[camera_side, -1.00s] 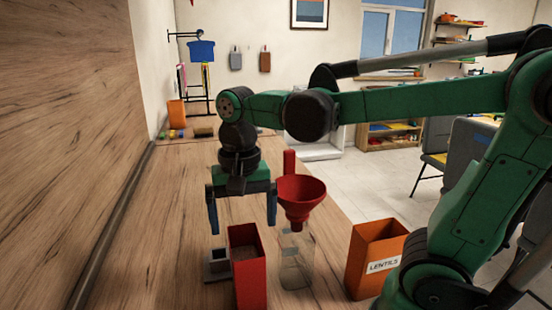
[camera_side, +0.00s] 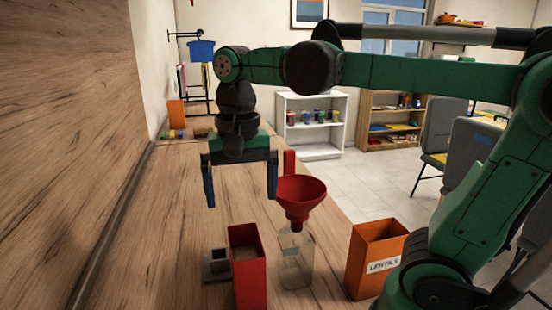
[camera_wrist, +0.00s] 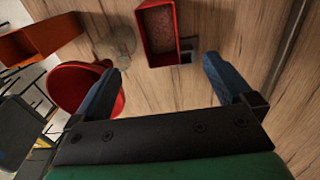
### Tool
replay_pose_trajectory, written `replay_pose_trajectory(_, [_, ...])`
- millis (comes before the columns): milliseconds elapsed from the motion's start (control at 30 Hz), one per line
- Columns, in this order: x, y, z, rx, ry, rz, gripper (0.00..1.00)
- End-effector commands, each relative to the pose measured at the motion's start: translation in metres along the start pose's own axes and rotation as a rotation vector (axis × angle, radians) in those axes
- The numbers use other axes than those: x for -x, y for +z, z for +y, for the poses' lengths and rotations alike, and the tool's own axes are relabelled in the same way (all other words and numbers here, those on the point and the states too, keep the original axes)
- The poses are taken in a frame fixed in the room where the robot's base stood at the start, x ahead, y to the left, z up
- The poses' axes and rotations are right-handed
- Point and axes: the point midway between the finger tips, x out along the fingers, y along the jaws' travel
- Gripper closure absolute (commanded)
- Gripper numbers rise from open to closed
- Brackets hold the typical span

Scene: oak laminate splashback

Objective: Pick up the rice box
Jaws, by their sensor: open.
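A red open-topped box (camera_side: 250,283) stands on the wooden counter, with no label visible; brownish grain-like contents show inside it. I take it for the rice box, but I cannot read its name. In the wrist view the red box (camera_wrist: 160,60) lies beyond my fingertips, roughly midway between them sideways. My gripper (camera_side: 240,198) points down, open and empty, above the box and not touching it. Its two blue fingers also frame the wrist view (camera_wrist: 162,72).
A red funnel (camera_side: 302,194) sits in a clear bottle (camera_side: 296,262) just right of the box. An orange box labelled LENTILS (camera_side: 375,258) stands farther right. A small grey holder (camera_side: 216,264) is left of the red box. The wooden splashback (camera_side: 60,130) bounds the left side.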

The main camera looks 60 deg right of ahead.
Motion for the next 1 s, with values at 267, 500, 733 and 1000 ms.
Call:
replay_pose_trajectory(267, [0.045, 0.000, 0.000, 0.000, 0.000, 0.000, 0.00])
replay_pose_trajectory(500, [0.026, 0.021, 0.000, -0.003, 0.212, 0.214, 0.00])
replay_pose_trajectory(733, [0.024, 0.038, -0.002, -0.050, 0.298, 0.556, 0.00])
replay_pose_trajectory(1000, [0.037, 0.060, -0.010, -0.138, 0.171, 0.971, 0.00])
